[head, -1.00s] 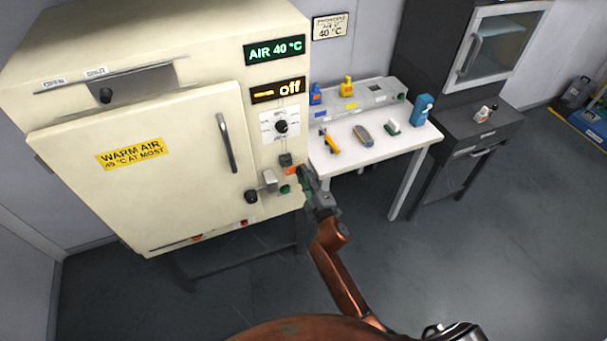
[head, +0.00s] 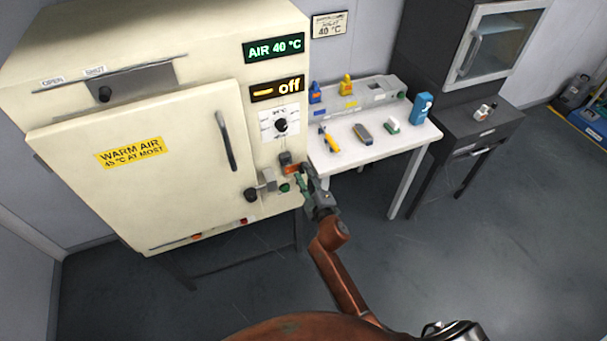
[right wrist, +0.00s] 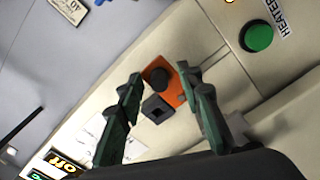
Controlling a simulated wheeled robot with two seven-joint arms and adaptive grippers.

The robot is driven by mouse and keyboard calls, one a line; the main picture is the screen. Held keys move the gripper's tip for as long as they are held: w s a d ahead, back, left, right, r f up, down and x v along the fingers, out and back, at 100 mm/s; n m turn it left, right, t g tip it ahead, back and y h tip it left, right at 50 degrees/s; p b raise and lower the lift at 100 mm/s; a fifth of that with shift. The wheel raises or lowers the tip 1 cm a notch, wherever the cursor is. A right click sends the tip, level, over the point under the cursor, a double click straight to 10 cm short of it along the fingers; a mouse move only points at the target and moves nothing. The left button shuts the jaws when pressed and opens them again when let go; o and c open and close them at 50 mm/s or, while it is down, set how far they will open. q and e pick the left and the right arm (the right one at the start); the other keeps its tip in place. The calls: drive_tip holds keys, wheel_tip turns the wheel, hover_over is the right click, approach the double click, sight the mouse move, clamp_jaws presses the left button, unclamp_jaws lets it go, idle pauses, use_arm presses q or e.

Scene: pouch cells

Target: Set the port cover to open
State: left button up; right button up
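A dark sliding plate with a black knob (head: 105,94) sits on a rail high on the cream cabinet's front. The knob is below the SHUT label (head: 95,71); the OPEN label (head: 53,82) is further left. No label names this plate the port cover. My right gripper (head: 303,180) is far from it, at the cabinet's lower right corner. In the right wrist view the gripper (right wrist: 161,79) is open and empty, its fingers apart around the line to an orange plate (right wrist: 182,92) with a black knob. I cannot tell any contact there. My left gripper is out of view.
The cream cabinet (head: 65,185) has a closed door with a bar handle (head: 223,139) and a latch (head: 268,181). A green button (right wrist: 258,36) is near the orange plate. A white table (head: 342,160) with small items stands at right. Floor in front is open.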

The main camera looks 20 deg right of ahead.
drive_tip(key=s, duration=1.2)
drive_tip(key=shift+d, duration=0.2)
drive_tip(key=s+d+f+m+g, duration=0.1)
drive_tip(key=s+f+m+g, duration=0.2)
drive_tip(key=f, duration=1.8)
drive_tip(key=s+d+f+m+g, duration=0.1)
drive_tip(key=s+f+g, duration=0.2)
drive_tip(key=s+f, duration=0.55)
drive_tip(key=s+d+f+m+g, duration=0.1)
drive_tip(key=s+d+f+g, duration=0.2)
drive_tip(key=f, duration=1)
drive_tip(key=s+d+f+m+g, duration=0.1)
drive_tip(key=s+f, duration=0.6)
drive_tip(key=s, duration=0.7)
drive_tip(key=s+d+f+m+g, duration=0.1)
drive_tip(key=s+f+m+g, duration=0.2)
drive_tip(key=s, duration=1.1)
drive_tip(key=s+d+f+m+g, duration=0.2)
drive_tip(key=s+f+g, duration=0.2)
drive_tip(key=s+f, duration=0.6)
drive_tip(key=s, duration=0.4)
drive_tip(key=shift+s+f+h, duration=0.35)
drive_tip(key=shift+h, duration=0.05)
